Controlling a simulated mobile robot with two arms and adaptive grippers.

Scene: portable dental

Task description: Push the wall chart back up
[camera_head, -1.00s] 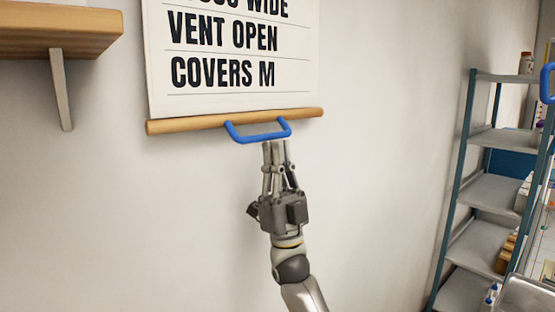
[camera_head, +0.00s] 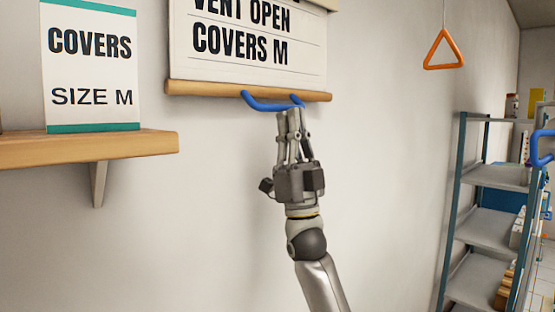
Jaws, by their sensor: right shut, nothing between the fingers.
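The wall chart (camera_head: 245,68) hangs on the wall at the top of the head view, its lower lines of black print showing and its upper part cut off by the frame. A wooden bar (camera_head: 205,89) runs along its bottom edge. A blue handle (camera_head: 262,106) sticks out from the bar. My right gripper (camera_head: 290,113) points upward with its fingers shut and empty, its tips right under the handle's right part and seemingly against it. My left gripper is out of view.
A wooden shelf (camera_head: 90,150) with a printed covers sign (camera_head: 90,72) is at the left. An orange triangle pull (camera_head: 442,50) hangs at the right. A metal rack (camera_head: 485,228) stands at the far right. The wall below the chart is bare.

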